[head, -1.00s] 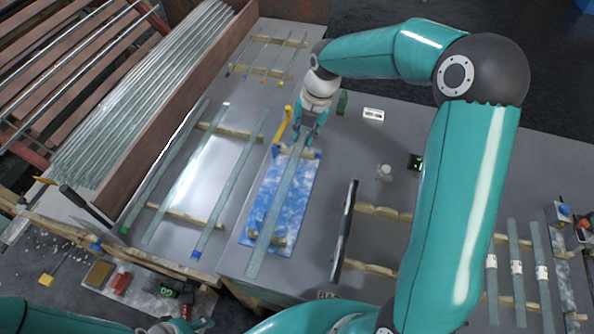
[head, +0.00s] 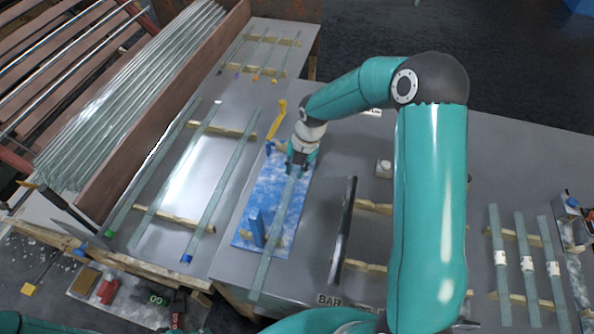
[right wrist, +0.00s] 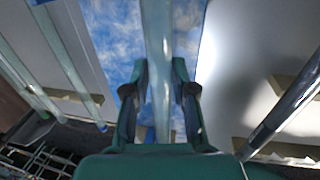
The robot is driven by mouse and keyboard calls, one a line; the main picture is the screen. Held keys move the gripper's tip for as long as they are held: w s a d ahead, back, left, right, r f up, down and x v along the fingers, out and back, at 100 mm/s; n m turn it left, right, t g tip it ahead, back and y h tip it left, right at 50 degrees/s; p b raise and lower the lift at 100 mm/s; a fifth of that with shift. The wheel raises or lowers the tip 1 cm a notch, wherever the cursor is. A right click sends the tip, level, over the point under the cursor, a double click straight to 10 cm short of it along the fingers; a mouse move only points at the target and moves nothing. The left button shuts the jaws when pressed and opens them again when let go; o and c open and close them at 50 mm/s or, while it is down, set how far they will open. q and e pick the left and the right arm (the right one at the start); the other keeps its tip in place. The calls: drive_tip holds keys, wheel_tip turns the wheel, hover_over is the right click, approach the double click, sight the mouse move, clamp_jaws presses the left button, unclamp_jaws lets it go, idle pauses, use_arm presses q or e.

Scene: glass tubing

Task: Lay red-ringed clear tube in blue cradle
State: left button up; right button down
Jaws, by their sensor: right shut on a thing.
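My right gripper (head: 297,168) is shut on a long clear tube (head: 265,262) near its far end. The tube runs toward me over the blue-and-white mat (head: 284,213), and its near end sticks out past the mat. It also shows between the fingers (right wrist: 159,78) in the right wrist view. I cannot make out a red ring on it. A blue upright block (head: 257,226) stands at the mat's near end, left of the tube, by a wooden support. Whether the tube touches the support is unclear. More blue shows at the far end, partly hidden by the gripper. My left gripper is not clearly visible.
Several tubes lie on wooden rails (head: 177,217) to the left, one blue-tipped. Labelled tubes (head: 526,262) lie at far right.

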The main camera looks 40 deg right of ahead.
drive_tip(key=shift+r, duration=0.1)
drive_tip(key=shift+f, duration=0.35)
drive_tip(key=c, duration=0.9)
unclamp_jaws()
drive_tip(key=shift+c, duration=0.2)
drive_tip(key=shift+r+p, duration=0.35)
drive_tip(key=shift+r, duration=0.25)
wheel_tip(320, 180, up, 11)
drive_tip(key=s+d+p, duration=0.1)
drive_tip(key=p, duration=0.3)
drive_tip(key=shift+s+d+r+p, duration=0.15)
drive_tip(key=shift+s+d+p, duration=0.05)
drive_tip(key=shift+s+p, duration=0.2)
